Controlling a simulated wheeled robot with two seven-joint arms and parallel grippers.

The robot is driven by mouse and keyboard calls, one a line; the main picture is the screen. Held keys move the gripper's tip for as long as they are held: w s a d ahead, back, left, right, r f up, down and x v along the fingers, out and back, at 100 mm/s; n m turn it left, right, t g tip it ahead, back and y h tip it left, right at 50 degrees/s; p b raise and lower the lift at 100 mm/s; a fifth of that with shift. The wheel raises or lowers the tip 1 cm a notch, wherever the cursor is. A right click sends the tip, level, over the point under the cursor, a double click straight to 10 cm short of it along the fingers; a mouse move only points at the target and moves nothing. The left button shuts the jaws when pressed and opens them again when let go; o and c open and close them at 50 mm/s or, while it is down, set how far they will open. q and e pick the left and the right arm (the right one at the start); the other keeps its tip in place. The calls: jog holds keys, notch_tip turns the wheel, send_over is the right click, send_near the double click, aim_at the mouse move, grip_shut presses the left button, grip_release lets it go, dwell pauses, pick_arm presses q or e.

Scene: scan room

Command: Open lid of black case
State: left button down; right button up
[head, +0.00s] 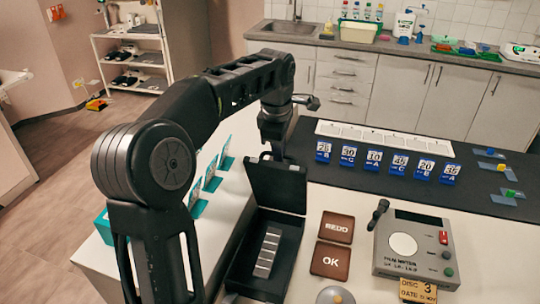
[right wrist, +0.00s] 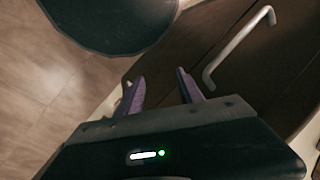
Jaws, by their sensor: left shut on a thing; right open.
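The black case (head: 287,252) lies on the white table in front of me, in the head view. Its lid (head: 278,188) stands raised at the back, roughly upright. A row of several small silver blocks (head: 267,253) lies inside the case. My left gripper (head: 276,156) reaches down to the top edge of the lid and is shut on it; its fingertips are partly hidden. My right gripper (right wrist: 161,92) is in the right wrist view, its two fingers apart with nothing between them. It is away from the case, above the floor.
Brown REDO (head: 338,227) and OK (head: 330,261) plates lie right of the case, then a grey meter (head: 440,246). Teal-based cards (head: 210,178) stand to the left. Blue numbered cards (head: 373,161) stand on a dark mat behind. A cabinet handle (right wrist: 238,45) is near my right gripper.

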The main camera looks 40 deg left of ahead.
pick_arm(q)
jog(key=w+a+f+p, duration=0.1)
jog(key=w+a, duration=0.3)
jog(key=w, duration=0.7)
jog(key=shift+w+a+f, duration=0.15)
jog(key=shift+w+a, duration=0.05)
jog(key=shift+w, duration=0.1)
jog(key=c, duration=1.8)
grip_release()
jog(key=shift+c, duration=0.2)
jog(key=o, duration=0.3)
jog(key=shift+o, duration=0.2)
jog(key=shift+s+d, duration=0.1)
